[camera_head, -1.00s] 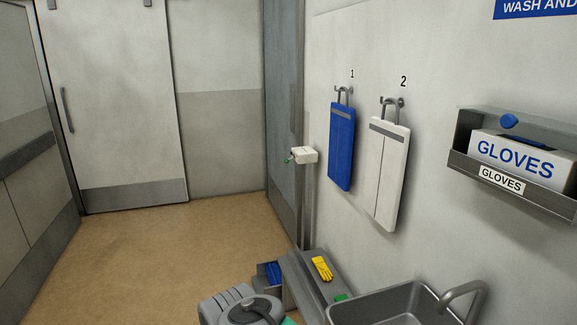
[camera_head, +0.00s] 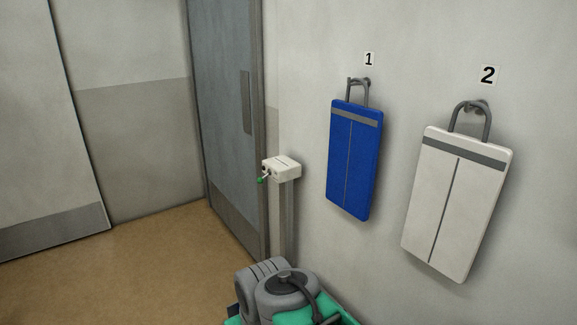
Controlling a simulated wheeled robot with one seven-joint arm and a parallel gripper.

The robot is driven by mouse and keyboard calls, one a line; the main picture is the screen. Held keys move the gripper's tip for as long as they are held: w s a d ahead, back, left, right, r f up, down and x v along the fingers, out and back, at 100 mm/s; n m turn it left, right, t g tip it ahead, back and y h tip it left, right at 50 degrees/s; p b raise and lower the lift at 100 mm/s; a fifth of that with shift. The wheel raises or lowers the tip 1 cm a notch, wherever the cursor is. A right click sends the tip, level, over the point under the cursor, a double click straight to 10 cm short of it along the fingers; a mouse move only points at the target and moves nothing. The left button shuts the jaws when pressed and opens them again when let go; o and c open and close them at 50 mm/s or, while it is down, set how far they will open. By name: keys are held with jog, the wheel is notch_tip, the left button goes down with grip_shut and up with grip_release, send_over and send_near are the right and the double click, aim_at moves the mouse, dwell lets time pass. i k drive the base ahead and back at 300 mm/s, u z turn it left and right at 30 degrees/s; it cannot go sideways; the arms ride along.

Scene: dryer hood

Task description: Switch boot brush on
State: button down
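A small white box (camera_head: 281,168) with a short green-tipped lever (camera_head: 263,178) on its left face stands on a grey post beside the grey door. It looks like a switch box; no label is readable. The lever points out to the left and slightly down. No boot brush is visible; the floor below the box is largely hidden by my grey and teal arm parts at the bottom. My gripper's fingers are not in view, and nothing of mine touches the box.
A blue hanging board (camera_head: 354,160) marked 1 and a white one (camera_head: 457,205) marked 2 hang on wall hooks to the right. The grey door (camera_head: 228,115) stands behind the post. Brown floor (camera_head: 130,255) is clear at left.

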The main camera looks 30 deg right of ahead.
aim_at(260, 179)
jog(key=i, duration=1.5)
jog(key=u, duration=0.15)
